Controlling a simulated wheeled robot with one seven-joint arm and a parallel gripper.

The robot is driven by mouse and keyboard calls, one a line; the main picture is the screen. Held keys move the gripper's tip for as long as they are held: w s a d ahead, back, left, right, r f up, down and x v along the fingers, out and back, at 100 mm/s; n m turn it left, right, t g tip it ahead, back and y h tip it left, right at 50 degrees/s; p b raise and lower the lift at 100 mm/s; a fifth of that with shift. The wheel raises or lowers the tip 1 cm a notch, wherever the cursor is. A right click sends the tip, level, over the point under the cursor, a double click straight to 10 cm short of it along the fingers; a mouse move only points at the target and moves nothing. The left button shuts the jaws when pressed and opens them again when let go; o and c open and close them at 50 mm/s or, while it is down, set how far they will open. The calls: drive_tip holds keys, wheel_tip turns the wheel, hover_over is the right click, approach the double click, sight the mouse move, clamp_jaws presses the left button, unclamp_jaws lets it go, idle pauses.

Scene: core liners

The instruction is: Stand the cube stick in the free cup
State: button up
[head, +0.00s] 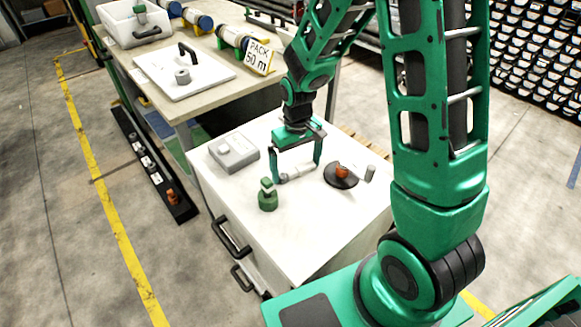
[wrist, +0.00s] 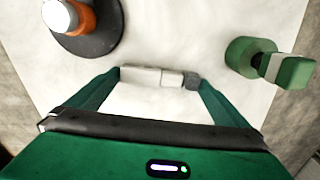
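A pale stick (wrist: 158,76) with a darker grey piece at one end lies flat on the white cabinet top. It also shows in the head view (head: 299,173). My gripper (head: 298,173) points down over it, fingers wide apart. The wrist view shows my gripper (wrist: 160,79) with a fingertip near each end of the stick; I cannot tell whether they touch it. A green cup-like base (head: 267,202) holds an upright piece with a pale band and green block top. A dark round disc (head: 341,182) bears an orange piece (head: 342,171), with a pale cylinder (head: 370,173) by it.
A grey box (head: 234,152) sits on the cabinet top (head: 296,229) behind and left of my gripper. A black rail (head: 179,205) with several small pieces lies on the floor.

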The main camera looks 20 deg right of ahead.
sight(296, 168)
wheel_tip(296, 168, up, 12)
idle(0.6)
